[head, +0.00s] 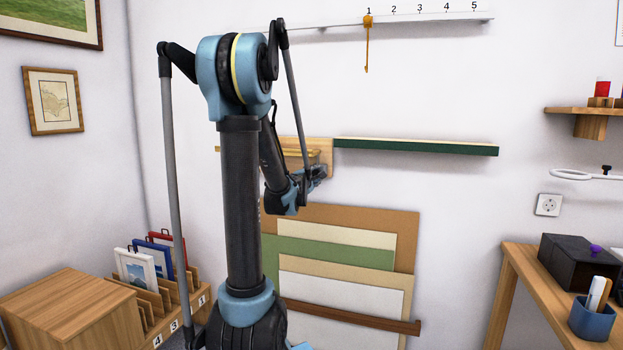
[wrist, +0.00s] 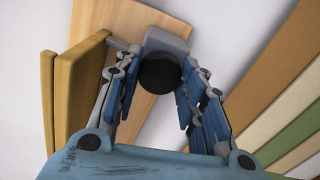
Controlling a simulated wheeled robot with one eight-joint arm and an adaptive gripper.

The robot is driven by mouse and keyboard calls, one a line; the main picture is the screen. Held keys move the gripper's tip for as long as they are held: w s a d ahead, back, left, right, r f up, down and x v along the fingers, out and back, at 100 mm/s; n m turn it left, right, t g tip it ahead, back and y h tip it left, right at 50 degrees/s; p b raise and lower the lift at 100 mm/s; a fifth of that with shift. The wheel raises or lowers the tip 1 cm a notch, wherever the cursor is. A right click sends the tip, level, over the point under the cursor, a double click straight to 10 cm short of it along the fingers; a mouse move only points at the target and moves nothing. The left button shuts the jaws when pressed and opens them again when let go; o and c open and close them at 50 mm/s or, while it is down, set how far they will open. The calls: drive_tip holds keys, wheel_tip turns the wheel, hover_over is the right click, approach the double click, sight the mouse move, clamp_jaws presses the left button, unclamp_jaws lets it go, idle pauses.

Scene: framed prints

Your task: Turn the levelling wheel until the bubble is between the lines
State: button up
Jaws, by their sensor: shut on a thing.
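The levelling wheel (wrist: 159,74) shows as a dark round knob between my fingers in the wrist view. My gripper (wrist: 163,66) is shut on it, with a blue-grey finger on each side. In the head view my gripper (head: 316,173) is at the lower right of a pale wooden wall panel (head: 326,149), and my arm hides part of that panel. The panel also shows behind the wheel in the wrist view (wrist: 97,24). I cannot make out the bubble or its lines in either view.
A dark green ledge (head: 415,148) runs right from the panel. Several boards (head: 345,213) lean on the wall below. A numbered rail (head: 430,18) with an orange pointer (head: 367,40) is above. A wooden desk (head: 513,265) stands right, a rack of frames (head: 165,290) left.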

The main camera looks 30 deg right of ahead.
drive_tip(key=o, duration=1)
drive_tip(key=shift+o, duration=0.2)
drive_tip(key=v, duration=1.2)
drive_tip(key=shift+f, duration=0.1)
